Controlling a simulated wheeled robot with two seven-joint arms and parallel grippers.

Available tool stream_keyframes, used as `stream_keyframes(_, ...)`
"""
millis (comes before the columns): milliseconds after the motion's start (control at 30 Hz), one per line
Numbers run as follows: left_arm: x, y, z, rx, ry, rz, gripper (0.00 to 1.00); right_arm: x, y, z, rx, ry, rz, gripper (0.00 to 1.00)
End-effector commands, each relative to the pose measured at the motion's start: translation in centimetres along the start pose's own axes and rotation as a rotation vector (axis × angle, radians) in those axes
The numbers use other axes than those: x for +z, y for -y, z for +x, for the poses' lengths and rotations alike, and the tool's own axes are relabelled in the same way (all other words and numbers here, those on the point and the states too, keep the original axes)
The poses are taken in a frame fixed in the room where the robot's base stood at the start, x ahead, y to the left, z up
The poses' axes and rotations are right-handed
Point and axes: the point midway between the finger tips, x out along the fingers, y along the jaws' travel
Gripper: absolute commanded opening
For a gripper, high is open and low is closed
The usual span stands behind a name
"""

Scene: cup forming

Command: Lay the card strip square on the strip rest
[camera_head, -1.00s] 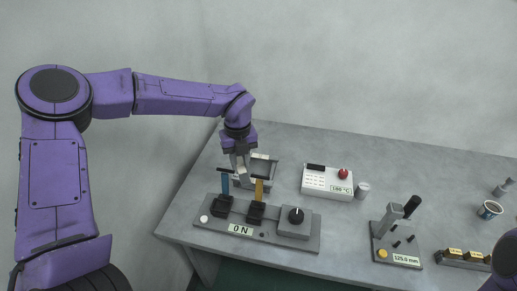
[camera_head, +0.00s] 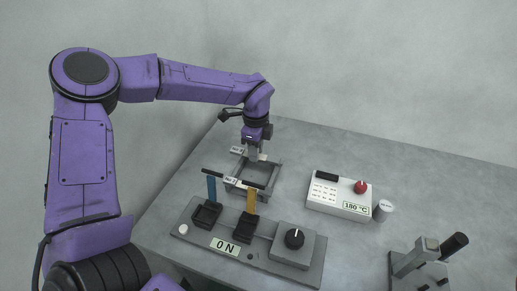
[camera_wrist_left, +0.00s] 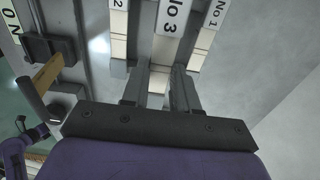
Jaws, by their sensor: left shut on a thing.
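My left gripper (camera_head: 254,155) points down at the far side of a grey open frame. In the left wrist view its fingers (camera_wrist_left: 160,88) are shut on a pale card strip marked No 3 (camera_wrist_left: 172,22). Strip No 2 (camera_wrist_left: 118,30) lies to its left and strip No 1 (camera_wrist_left: 207,35) to its right, both apart from the fingers. In the head view small white labels show at the frame's far left (camera_head: 237,150) and near left (camera_head: 231,181). I cannot tell whether the held strip touches the frame. I cannot pick out the strip rest for certain. My right gripper is out of view.
A grey fixture marked 0 N (camera_head: 225,246), with blue and yellow upright levers and a black knob, stands in front of the frame. To the right are a white 180 °C box (camera_head: 338,197), a small cylinder (camera_head: 383,210) and a lever stand (camera_head: 415,262). The back right table is clear.

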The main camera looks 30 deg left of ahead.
Motion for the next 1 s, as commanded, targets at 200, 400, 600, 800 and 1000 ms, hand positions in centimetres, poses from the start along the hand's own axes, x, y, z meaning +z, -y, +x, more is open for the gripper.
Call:
stream_keyframes(200,0.2,0.0,0.3,0.0,-0.001,0.0,0.0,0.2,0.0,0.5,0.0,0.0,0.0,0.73)
stream_keyframes(400,0.2,0.0,2.1,0.001,0.0,0.001,0.0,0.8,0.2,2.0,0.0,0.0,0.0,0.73)
stream_keyframes(600,0.2,0.0,4.3,0.002,0.0,0.001,0.0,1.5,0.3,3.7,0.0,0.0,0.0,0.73)
stream_keyframes(800,0.2,0.0,4.9,0.001,0.0,0.001,0.0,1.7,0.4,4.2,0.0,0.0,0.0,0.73)
stream_keyframes(1000,0.2,0.0,4.8,0.001,0.0,0.002,0.0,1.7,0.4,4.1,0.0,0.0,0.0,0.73)
